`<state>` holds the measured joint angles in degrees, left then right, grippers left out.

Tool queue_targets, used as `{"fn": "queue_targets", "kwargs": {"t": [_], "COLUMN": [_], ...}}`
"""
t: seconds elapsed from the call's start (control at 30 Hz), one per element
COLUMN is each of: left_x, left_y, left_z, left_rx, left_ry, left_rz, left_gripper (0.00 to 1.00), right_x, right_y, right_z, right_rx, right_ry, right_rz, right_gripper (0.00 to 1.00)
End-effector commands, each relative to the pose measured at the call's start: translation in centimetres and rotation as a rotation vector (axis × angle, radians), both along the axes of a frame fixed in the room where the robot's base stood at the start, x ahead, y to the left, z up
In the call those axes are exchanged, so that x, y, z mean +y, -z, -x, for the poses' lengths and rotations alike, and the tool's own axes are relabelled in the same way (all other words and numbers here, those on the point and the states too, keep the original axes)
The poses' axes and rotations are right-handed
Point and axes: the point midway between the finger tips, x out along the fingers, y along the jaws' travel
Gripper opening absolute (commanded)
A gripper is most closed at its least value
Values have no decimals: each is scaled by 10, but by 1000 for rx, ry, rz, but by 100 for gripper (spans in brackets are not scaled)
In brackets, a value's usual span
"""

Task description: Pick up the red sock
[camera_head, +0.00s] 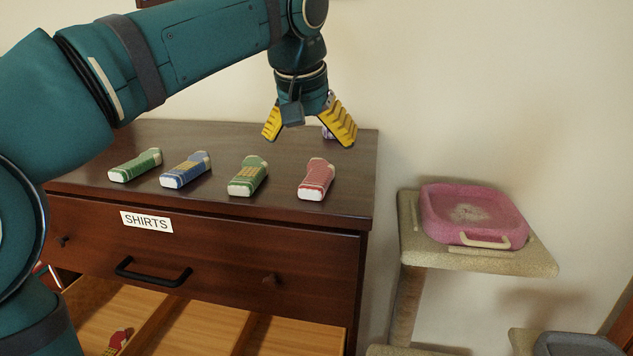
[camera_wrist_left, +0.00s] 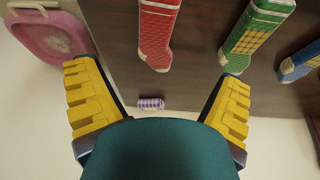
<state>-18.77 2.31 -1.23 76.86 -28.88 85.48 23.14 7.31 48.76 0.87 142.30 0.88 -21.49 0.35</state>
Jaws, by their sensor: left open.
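The red sock (camera_head: 316,179) is a folded, red-and-white patterned piece lying on the dresser top, the rightmost of a row. In the left wrist view the red sock (camera_wrist_left: 158,30) shows at the top, between and beyond the fingers. My left gripper (camera_head: 308,124) is open and empty, above the back part of the dresser top, apart from the red sock. Its yellow fingers also show in the left wrist view (camera_wrist_left: 157,105), spread wide. My right gripper is in neither view.
A green sock (camera_head: 248,176), a blue sock (camera_head: 186,169) and another green sock (camera_head: 136,165) lie left on the dresser (camera_head: 225,131). A small purple-striped item (camera_wrist_left: 151,103) lies near the back edge. An open drawer (camera_head: 200,325) juts out below. A pink tray (camera_head: 473,214) sits on a cat tree.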

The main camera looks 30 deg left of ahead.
Motion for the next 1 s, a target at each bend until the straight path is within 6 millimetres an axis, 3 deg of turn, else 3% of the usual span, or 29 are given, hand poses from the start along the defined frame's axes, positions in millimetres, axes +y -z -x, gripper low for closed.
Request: {"fn": "queue_targets", "kwargs": {"t": [0.1,0.33,0.63,0.97,1.0], "left_x": [1,2,3,3,3], "left_y": [17,30,68,73,73], "left_z": [-6,-12,-28,-30,-30], "left_rx": [2,1,2,0,0], "left_ry": [1,0,0,0,0], "left_rz": [-1,0,0,1,1], "left_gripper": [94,94,94,94,85], "right_x": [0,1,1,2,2], "right_y": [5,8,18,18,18], "right_z": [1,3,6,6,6], "right_rx": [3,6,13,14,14], "right_ry": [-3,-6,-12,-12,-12], "right_rz": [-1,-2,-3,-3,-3], "right_gripper": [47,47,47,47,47]}}
